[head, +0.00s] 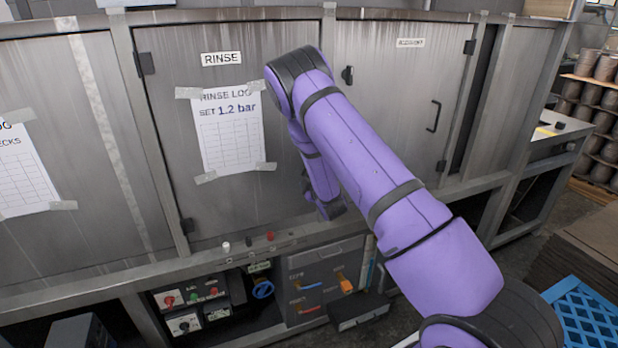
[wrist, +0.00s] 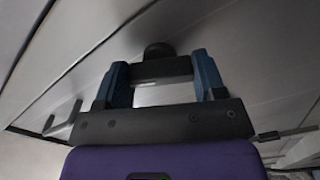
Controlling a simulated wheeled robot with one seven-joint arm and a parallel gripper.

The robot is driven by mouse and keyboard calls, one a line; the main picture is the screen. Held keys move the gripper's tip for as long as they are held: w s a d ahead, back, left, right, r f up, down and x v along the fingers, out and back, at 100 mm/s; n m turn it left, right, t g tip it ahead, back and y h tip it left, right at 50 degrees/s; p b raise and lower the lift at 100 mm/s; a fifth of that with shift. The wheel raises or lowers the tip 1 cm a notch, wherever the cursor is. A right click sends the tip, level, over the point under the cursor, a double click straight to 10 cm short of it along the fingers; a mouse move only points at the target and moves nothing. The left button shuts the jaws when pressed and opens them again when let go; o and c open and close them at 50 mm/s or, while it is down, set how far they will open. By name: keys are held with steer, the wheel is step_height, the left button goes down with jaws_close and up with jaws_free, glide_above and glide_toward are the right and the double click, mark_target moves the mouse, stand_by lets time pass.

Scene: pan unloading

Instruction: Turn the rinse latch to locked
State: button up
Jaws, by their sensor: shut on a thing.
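In the head view, the rinse door (head: 225,125) is a grey metal panel with a RINSE label (head: 221,58). My purple arm crosses its right side, and the rinse latch and my gripper's fingertips are hidden behind it there. In the wrist view, my gripper (wrist: 162,74) has two blue fingers, one on each end of a dark bar. This looks like the rinse latch (wrist: 160,69), with a round dark knob (wrist: 159,50) just beyond it. The gripper is shut on it. I cannot tell the latch's turned position against any lock mark.
A paper rinse log (head: 229,128) is taped to the rinse door. The door to its right has its own black latch (head: 347,75) and a handle (head: 433,116). Below are a ledge with small knobs, control boxes (head: 188,299) and a blue valve wheel (head: 263,289). A blue crate (head: 588,315) stands at lower right.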

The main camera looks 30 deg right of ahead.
steer(key=shift+n, duration=2.2)
steer(key=o, duration=0.6)
steer(key=shift+o, duration=0.2)
steer(key=s+a, duration=0.1)
steer(key=s, duration=0.9)
steer(key=shift+s, duration=0.35)
